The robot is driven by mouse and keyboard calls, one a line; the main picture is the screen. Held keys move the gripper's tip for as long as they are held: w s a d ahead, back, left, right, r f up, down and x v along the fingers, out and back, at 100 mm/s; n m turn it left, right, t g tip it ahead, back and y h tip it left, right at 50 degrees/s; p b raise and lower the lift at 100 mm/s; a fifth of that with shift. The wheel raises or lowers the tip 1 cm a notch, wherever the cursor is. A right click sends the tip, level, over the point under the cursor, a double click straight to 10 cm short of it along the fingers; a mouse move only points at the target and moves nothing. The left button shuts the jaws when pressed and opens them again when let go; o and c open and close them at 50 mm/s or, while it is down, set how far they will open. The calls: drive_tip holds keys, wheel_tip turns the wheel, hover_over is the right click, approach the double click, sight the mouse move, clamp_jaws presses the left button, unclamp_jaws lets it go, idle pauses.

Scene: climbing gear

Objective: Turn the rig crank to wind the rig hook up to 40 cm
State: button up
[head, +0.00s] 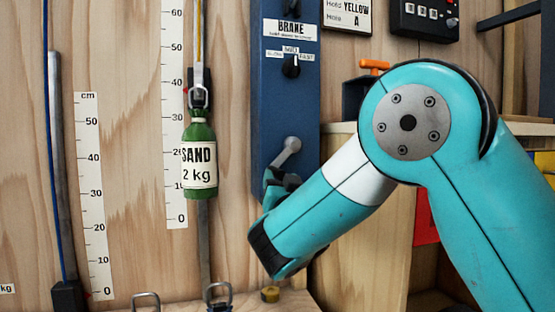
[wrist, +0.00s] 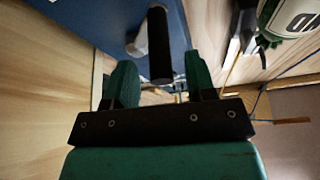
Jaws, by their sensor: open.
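The rig crank (head: 288,150) is a grey arm on the blue rig box, below the brake switch. In the wrist view its black handle (wrist: 160,45) stands between the two green fingers of my gripper (wrist: 160,68), with gaps on both sides. My gripper is open; in the head view it is mostly hidden by my arm. The rig hook (head: 199,97) hangs on a strap left of the box and carries a green sand bag (head: 199,180) marked 2 kg. A red pointer by the hook sits just under the 40 mark of the scale (head: 175,190).
The blue rig box (head: 268,90) has a BRAKE label and a black knob (head: 291,66). A second scale (head: 96,200) and a grey post are at left. A shelf and an orange-handled tool (head: 374,65) stand behind my arm. Metal clips and a brass piece (head: 270,294) lie below.

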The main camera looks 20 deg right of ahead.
sight(275, 170)
drive_tip(key=shift+p+x, duration=0.4)
drive_tip(key=shift+x, duration=1.15)
drive_tip(key=shift+c, duration=0.5)
clamp_jaws()
drive_tip(key=shift+a+m+h+b, duration=0.2)
drive_tip(key=shift+m+h+b, duration=0.3)
drive_tip(key=shift+b, duration=0.6)
drive_tip(key=shift+a+r+m+b, duration=0.2)
drive_tip(key=shift+m+b, duration=0.2)
drive_tip(key=shift+b, duration=0.05)
drive_tip(key=shift+a+r, duration=0.4)
drive_tip(key=shift+r, duration=0.4)
drive_tip(key=shift+c, duration=0.4)
unclamp_jaws()
drive_tip(key=shift+o, duration=0.9)
